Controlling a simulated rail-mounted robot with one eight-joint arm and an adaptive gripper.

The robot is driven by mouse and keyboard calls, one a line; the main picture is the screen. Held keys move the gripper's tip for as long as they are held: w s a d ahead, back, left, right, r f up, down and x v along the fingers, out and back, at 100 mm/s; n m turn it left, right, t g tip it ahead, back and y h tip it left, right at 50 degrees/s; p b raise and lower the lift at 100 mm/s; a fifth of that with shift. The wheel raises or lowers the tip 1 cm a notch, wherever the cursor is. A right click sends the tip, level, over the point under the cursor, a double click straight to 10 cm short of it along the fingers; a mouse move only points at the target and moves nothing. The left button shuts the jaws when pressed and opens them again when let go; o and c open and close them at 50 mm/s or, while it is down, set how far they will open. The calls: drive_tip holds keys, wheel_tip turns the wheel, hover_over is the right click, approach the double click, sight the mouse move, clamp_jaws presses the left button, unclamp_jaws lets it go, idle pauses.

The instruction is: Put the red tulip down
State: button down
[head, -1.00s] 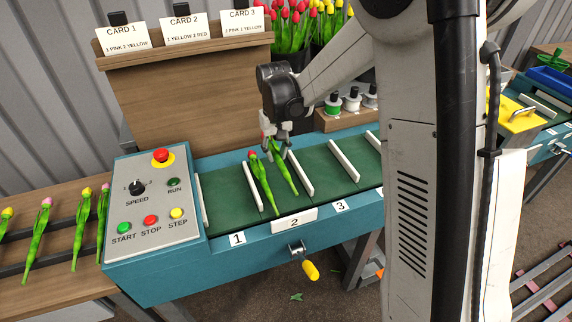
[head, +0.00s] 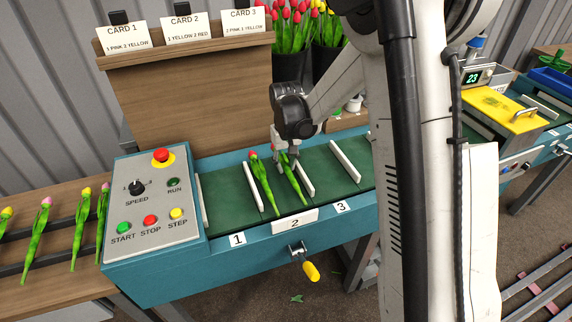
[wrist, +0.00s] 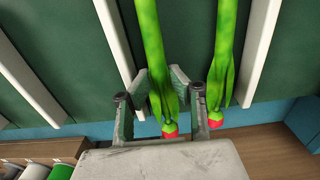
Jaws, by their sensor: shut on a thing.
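The red tulip (wrist: 152,50) that I hold has a green stem and leaves, and its red head shows between my fingers in the wrist view. My gripper (head: 284,158) is shut on it just below the head and hides that head in the head view. The held tulip's stem (head: 294,182) stretches over slot 2 of the green belt, close to the right divider (head: 304,175). I cannot tell whether it fully touches the belt. A second red tulip (head: 262,182) lies in the same slot, to its left and apart from it.
A control box (head: 152,208) with buttons stands left of the belt. A card rack (head: 190,85) and tulip buckets are behind. Several tulips lie on the wooden bench (head: 55,290) at left. Slot 3 (head: 325,170) looks empty where visible.

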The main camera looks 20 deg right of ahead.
sight(286, 165)
drive_tip(key=shift+f+b, duration=0.45)
drive_tip(key=shift+f, duration=0.1)
drive_tip(key=c, duration=1.9)
unclamp_jaws()
drive_tip(key=shift+o, duration=0.2)
drive_tip(key=shift+r, duration=0.15)
drive_tip(key=shift+r+p, duration=0.6)
drive_tip(key=shift+p, duration=0.15)
wheel_tip(286, 165, up, 11)
drive_tip(key=s+r+t, duration=0.3)
drive_tip(key=s+r, duration=0.8)
drive_tip(key=s, duration=0.2)
drive_tip(key=s+t, duration=0.4)
drive_tip(key=s, duration=1.1)
drive_tip(key=shift+f+m+p, duration=0.4)
